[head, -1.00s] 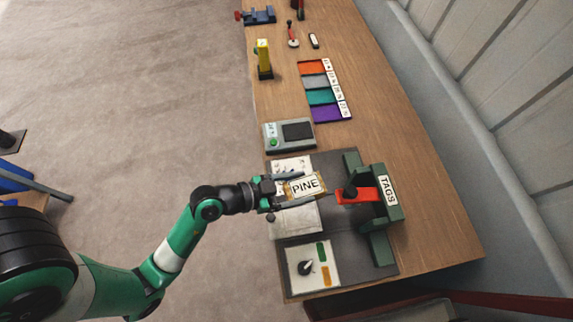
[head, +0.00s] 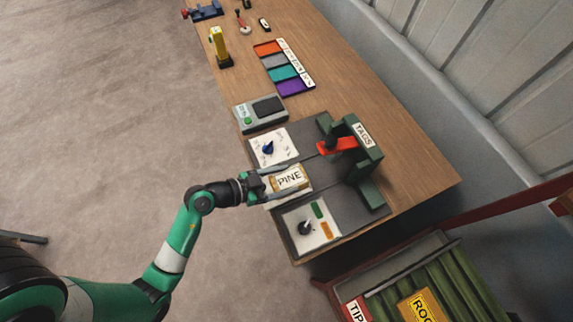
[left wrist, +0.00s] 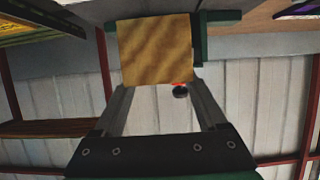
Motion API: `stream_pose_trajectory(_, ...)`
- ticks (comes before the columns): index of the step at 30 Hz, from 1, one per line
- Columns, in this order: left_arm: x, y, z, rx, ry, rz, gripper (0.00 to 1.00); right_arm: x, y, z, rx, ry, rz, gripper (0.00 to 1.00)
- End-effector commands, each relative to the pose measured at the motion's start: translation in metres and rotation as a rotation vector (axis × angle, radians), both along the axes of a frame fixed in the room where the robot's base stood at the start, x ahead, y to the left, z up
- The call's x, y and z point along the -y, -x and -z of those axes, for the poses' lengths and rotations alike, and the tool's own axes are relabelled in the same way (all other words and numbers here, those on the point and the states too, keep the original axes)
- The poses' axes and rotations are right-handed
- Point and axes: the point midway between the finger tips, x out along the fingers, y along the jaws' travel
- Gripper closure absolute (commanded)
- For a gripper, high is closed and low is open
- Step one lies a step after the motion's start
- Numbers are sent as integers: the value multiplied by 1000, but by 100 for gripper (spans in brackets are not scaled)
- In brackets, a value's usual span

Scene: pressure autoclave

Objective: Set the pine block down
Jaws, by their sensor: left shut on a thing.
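The pine block (head: 290,178), with a white label reading PINE, is between the fingers of my left gripper (head: 290,180) in the head view. The gripper is shut on it. The block is over the pale plate (head: 272,204) on the dark mat; I cannot tell whether it touches the plate. In the left wrist view, the block's plain wood-grain face (left wrist: 155,50) is between the fingertips (left wrist: 157,85). My right gripper does not show in either view.
The green TAGS frame (head: 366,150) with a red arm (head: 334,147) stands right of the block. Panels with a blue knob (head: 268,148) and a black knob (head: 305,227) flank the plate. A grey scale-like device (head: 261,113) and coloured trays (head: 284,73) lie farther back.

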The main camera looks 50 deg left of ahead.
Motion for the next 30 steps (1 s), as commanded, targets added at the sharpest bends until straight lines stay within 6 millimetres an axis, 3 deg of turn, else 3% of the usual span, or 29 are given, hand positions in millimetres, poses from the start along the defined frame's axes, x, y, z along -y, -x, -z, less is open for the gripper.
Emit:
stream_pose_trajectory(1,-8,-8,22,1,0,-3,92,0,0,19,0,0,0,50)
stream_pose_trajectory(3,-15,-16,36,1,2,-2,92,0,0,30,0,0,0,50)
stream_pose_trajectory(7,-24,-27,48,1,1,-1,92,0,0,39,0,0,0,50)
stream_pose_trajectory(14,-28,-30,53,0,0,0,92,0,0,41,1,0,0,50)
stream_pose_trajectory(20,-32,-34,89,-1,0,-1,92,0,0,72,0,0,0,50)
stream_pose_trajectory(30,-31,-34,89,-1,0,-1,92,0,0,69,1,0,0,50)
